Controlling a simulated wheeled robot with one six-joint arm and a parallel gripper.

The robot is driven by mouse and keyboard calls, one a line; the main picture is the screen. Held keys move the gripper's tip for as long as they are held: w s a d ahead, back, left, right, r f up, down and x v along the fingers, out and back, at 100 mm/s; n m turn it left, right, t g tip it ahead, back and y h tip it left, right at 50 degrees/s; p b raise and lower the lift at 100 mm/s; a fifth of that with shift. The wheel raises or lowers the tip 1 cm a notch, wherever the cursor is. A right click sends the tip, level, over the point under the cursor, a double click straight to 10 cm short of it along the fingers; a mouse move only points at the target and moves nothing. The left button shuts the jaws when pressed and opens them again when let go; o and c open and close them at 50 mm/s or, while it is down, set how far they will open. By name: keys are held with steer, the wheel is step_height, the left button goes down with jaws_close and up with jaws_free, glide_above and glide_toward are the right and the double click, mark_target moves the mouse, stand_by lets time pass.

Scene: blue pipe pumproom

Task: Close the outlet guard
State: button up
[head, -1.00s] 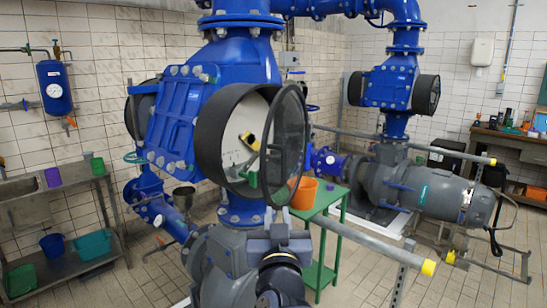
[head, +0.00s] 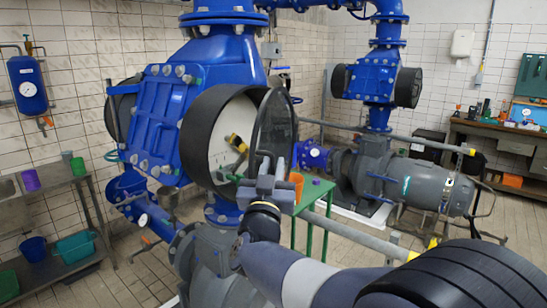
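The outlet guard (head: 274,128) is a round clear cover with a dark rim. It stands swung open at the right side of the black round housing (head: 196,138) on the blue pump body. Inside the housing are a pale face, a yellow-and-black handle (head: 236,143) and a green part (head: 228,177). My gripper (head: 272,164) is in front of the guard's lower part, fingers pointing up. A small gap shows between the fingers, with nothing seen held in it. It overlaps the lower rim in view; I cannot tell whether it touches.
A green table (head: 316,190) with an orange bucket (head: 297,186) stands behind my gripper. A grey rail with a yellow end (head: 412,255) runs low at the right. A second blue pump (head: 378,82) stands behind. A shelf with tubs (head: 75,246) is at the left.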

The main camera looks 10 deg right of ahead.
steer(key=shift+x, duration=0.75)
steer(key=shift+c, duration=0.6)
jaws_close()
